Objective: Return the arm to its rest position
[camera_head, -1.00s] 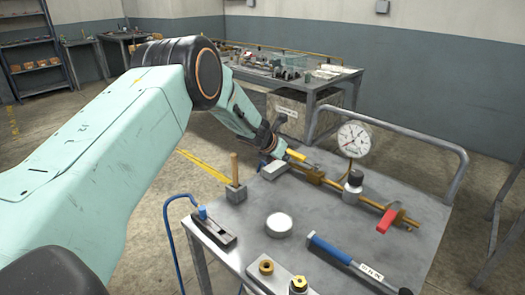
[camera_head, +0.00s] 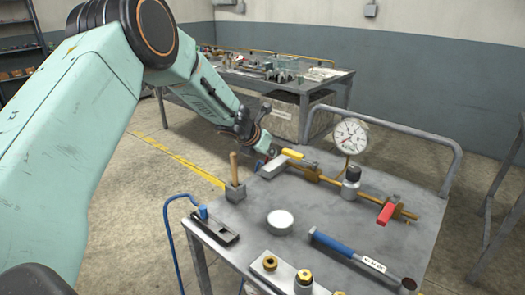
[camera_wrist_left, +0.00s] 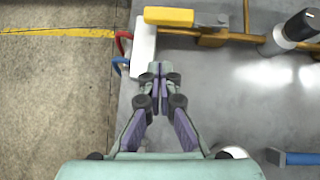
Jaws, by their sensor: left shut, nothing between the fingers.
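My left arm, pale green, reaches in from the left of the head view. Its gripper (camera_head: 270,151) is over the far left edge of the metal table (camera_head: 245,215), close to a yellow valve handle (camera_head: 293,153). In the left wrist view the purple-grey fingers (camera_wrist_left: 160,73) are together with nothing between them. They point at a pale block (camera_wrist_left: 143,46) beside the yellow handle (camera_wrist_left: 168,17). The right gripper is not in view.
A brass pipe (camera_head: 330,181) with a pressure gauge (camera_head: 349,135) and a red handle (camera_head: 386,213) crosses the table. A grey rail (camera_head: 400,131) borders the back.

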